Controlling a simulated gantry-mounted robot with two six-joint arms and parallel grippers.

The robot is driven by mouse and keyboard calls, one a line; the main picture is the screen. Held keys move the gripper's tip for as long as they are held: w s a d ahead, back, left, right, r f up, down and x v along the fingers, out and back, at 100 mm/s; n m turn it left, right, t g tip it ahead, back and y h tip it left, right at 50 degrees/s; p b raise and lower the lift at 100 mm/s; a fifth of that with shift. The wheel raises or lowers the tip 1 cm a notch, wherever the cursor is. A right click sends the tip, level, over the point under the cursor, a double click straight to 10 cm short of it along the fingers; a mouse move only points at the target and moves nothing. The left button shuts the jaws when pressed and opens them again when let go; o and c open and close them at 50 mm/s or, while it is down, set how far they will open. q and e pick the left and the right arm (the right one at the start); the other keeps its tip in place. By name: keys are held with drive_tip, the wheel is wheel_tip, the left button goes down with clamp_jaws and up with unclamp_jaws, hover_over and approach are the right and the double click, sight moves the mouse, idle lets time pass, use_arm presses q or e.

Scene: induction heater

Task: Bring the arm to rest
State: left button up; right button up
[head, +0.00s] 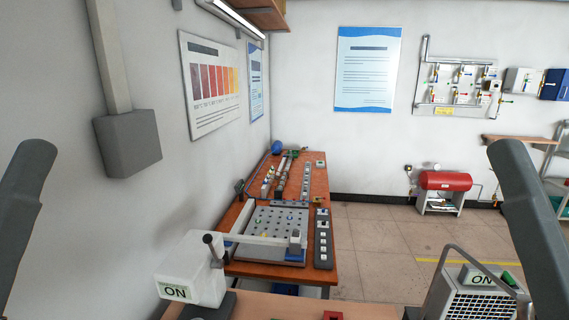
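Parts of my two arms show as dark grey links at the left and right edges of the head view. Neither gripper is in the picture, so I cannot see whether either holds anything. Below, a white box (190,272) with an "ON" label and a dark lever stands at the left of the near wooden bench (285,305).
A wooden table (342,262) along the left wall bears a perforated plate (262,238) and a dark strip of buttons (323,240). A red tank (445,181) stands by the back wall. The tiled floor (385,240) between them is clear.

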use_arm(q)
wheel_tip(320, 180, up, 18)
drive_tip(key=p, duration=1.4)
use_arm(e)
wheel_tip(320, 180, up, 18)
use_arm(q)
wheel_tip(320, 180, down, 37)
drive_tip(key=b, duration=3.7)
drive_tip(key=shift+f, duration=0.2)
use_arm(e)
wheel_tip(320, 180, down, 37)
drive_tip(key=shift+f, duration=0.2)
